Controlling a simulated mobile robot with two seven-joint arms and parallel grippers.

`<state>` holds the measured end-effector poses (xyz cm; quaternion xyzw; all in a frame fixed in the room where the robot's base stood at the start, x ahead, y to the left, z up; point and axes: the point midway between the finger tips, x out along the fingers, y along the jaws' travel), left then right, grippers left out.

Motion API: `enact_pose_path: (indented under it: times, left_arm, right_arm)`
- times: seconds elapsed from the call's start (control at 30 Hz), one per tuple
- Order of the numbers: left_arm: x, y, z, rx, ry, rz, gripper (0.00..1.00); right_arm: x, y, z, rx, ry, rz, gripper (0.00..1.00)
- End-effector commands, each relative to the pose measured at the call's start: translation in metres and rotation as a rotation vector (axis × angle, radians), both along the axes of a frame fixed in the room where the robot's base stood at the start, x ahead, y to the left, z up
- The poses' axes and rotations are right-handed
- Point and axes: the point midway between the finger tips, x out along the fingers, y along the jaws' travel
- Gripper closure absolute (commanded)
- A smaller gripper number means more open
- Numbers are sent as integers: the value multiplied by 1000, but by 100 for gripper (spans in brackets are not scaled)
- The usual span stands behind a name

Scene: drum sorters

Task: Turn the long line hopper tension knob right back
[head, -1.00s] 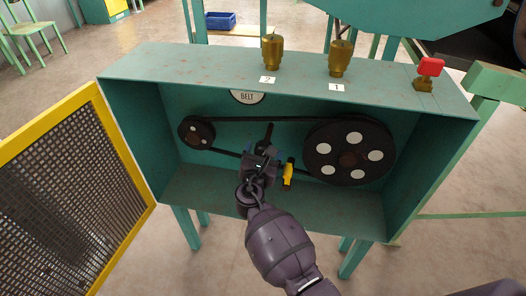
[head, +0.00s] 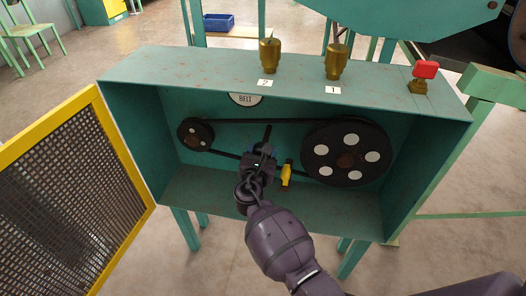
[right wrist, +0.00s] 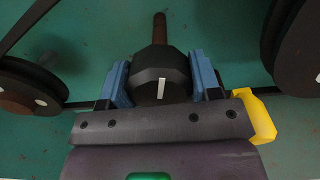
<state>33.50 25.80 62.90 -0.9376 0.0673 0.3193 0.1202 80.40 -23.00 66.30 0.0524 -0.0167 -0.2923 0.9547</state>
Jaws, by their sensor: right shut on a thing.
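The tension knob (right wrist: 161,73) is a dark, many-sided knob with a white mark line on its face, seen in the right wrist view. A brown shaft rises behind it. My right gripper (right wrist: 162,85) is shut on the knob, with a blue finger at each side. In the head view my right gripper (head: 260,158) reaches into the teal belt box (head: 330,216) between the two pulleys and hides most of the knob. My left gripper does not show.
A small pulley (head: 195,135) and a large pulley (head: 347,152) carry the belt. A yellow handle (head: 286,173) sits just right of my gripper. The yellow mesh guard (head: 75,190) stands open at the left. Brass cups (head: 336,62) and a red switch (head: 425,70) are on top.

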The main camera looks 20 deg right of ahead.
Motion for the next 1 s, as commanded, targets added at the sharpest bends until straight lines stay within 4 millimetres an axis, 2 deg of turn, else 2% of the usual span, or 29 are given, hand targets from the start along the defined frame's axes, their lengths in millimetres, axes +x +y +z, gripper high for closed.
enact_pose_path:
  times: [0.03,0.07,0.37,0.6,0.63,0.77,0.8,1.0]
  left_arm:
    - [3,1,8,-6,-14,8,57]
    - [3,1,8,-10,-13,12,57]
    - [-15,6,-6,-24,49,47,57]
    - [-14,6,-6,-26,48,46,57]
    - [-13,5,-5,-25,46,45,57]
    - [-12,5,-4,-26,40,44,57]
    - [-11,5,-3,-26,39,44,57]
    - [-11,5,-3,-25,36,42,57]
  right_arm:
    - [1,0,9,-33,16,1,66]
    - [2,0,9,-53,28,1,66]
    - [0,0,2,-164,111,1,66]
    - [-1,0,-1,-164,113,0,66]
    - [-1,0,-1,-164,113,0,39]
    - [-1,0,-1,-164,113,0,19]
    - [-1,0,-1,-164,113,0,17]
    - [-1,0,0,-163,112,0,17]
